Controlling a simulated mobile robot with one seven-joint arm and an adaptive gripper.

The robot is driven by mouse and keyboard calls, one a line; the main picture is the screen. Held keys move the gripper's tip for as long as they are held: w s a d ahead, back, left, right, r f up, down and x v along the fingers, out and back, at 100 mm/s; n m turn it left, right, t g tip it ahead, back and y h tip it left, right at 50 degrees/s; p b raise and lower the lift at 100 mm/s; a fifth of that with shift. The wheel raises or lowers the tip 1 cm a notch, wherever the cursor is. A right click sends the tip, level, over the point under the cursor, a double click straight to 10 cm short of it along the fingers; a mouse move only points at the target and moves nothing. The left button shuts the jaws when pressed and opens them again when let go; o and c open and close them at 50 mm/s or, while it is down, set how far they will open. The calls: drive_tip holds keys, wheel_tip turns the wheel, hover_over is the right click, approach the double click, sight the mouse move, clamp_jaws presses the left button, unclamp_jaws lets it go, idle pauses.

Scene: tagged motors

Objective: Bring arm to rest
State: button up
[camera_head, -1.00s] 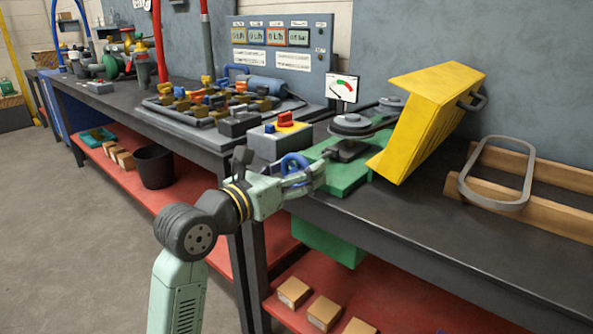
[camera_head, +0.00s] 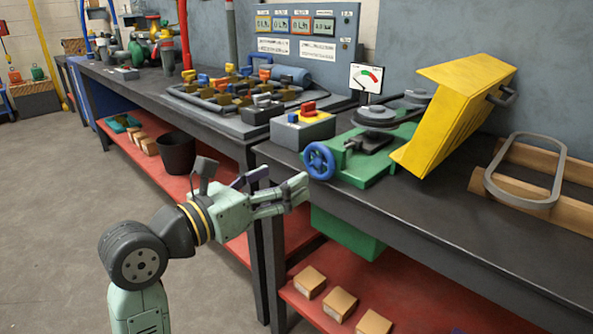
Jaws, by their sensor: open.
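My gripper (camera_head: 283,188) is in the middle of the head view, in front of the workbench edge and over the lower red shelf. Its fingers are spread and empty, pointing right. A blue handwheel (camera_head: 319,160) on the green machine (camera_head: 372,172) is close to the fingertips in the picture, with a visible gap between them. My arm is bent, with its wrist and forearm at the lower left of the view.
A control box with a red switch (camera_head: 302,125) is behind the handwheel. Small boxes (camera_head: 340,304) sit on the red shelf (camera_head: 300,312). A black bucket (camera_head: 176,153) is at left. The floor (camera_head: 60,210) at left is clear.

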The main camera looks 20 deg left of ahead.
drive_tip(key=shift+s+a, duration=0.2)
drive_tip(key=shift+s, duration=0.4)
